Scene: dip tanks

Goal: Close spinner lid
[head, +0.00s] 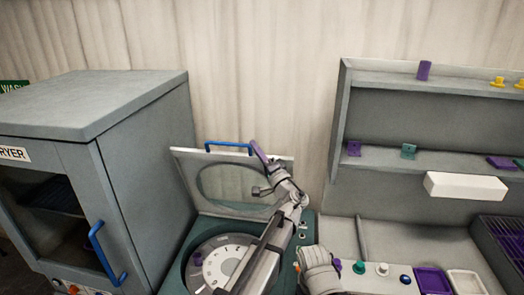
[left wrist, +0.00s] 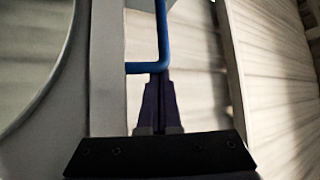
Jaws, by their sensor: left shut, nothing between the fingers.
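The spinner (head: 310,232) is a green box with a numbered disc (head: 222,262) in its round opening. Its lid (head: 184,166) stands open, near upright, with a round window and a blue handle (head: 228,146) along the top edge. In the left wrist view the blue handle (left wrist: 146,68) crosses at the fingertips, and the lid frame (left wrist: 105,70) is to the left. My left gripper (head: 256,147) has its dark purple fingers shut and empty, at the handle's right end. Whether they touch it I cannot tell. The fingers also show in the left wrist view (left wrist: 158,95). My arm hides part of the disc.
A grey dryer (head: 100,110) with a blue door handle (head: 100,250) stands close on the left. On the right is a grey shelf unit (head: 345,120) with small purple, teal and yellow parts. Purple and white trays (head: 466,283) sit at lower right.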

